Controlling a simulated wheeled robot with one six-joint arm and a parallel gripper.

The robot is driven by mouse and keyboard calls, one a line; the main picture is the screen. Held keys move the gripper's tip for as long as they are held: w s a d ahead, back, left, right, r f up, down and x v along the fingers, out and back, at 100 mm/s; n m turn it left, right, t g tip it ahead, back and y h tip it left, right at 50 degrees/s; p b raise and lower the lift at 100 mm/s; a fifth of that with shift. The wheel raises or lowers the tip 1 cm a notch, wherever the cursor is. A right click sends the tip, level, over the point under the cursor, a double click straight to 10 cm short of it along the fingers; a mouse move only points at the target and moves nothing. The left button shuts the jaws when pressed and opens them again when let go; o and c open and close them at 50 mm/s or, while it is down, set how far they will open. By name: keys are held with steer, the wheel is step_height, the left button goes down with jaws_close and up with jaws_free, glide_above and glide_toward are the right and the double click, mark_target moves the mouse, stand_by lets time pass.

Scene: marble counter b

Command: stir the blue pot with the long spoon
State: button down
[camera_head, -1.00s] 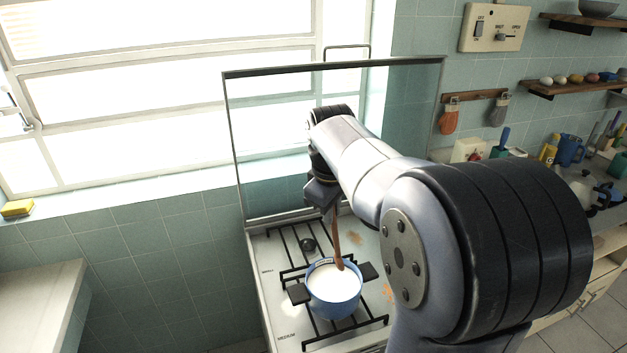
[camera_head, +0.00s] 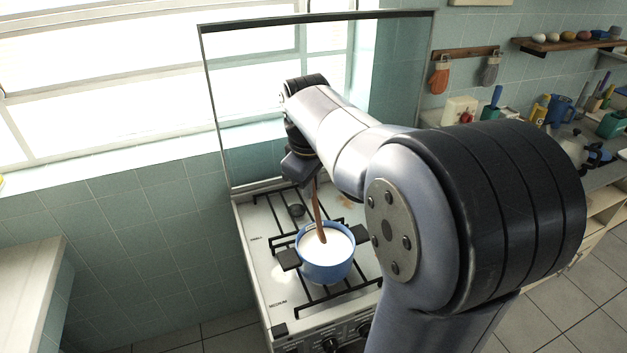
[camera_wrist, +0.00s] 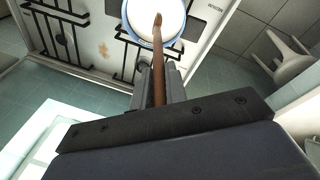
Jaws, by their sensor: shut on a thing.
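The blue pot (camera_head: 326,268) stands on the stove grate with white liquid in it and a dark handle on each side. The long brown wooden spoon (camera_head: 317,204) slants down into the pot, its lower end at the white liquid. My gripper (camera_head: 305,177) is above the pot's far side, shut on the spoon's upper part. In the wrist view, the spoon (camera_wrist: 158,62) runs out from between the fingers of my gripper (camera_wrist: 159,84) to over the white liquid in the pot (camera_wrist: 178,38). The pot's lower side is hidden there.
The stove (camera_head: 258,262) has black grates and front knobs. A glass panel (camera_head: 222,120) rises behind it, before the window. A counter (camera_head: 25,268) is at left. Mitts (camera_head: 440,76) hang on the right wall. My arm covers the stove's right side.

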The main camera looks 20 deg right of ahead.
mark_target(316, 208)
steer(key=shift+s+d+b+x, duration=0.1)
steer(key=shift+b+x, duration=0.7)
steer(key=shift+x, duration=0.65)
steer(key=shift+s+d+b+x, duration=0.15)
steer(key=shift+b+x, duration=0.65)
steer(key=shift+x, duration=0.65)
steer(key=shift+s+d+b+x, duration=0.1)
steer(key=shift+b+x, duration=0.7)
steer(key=shift+x, duration=0.6)
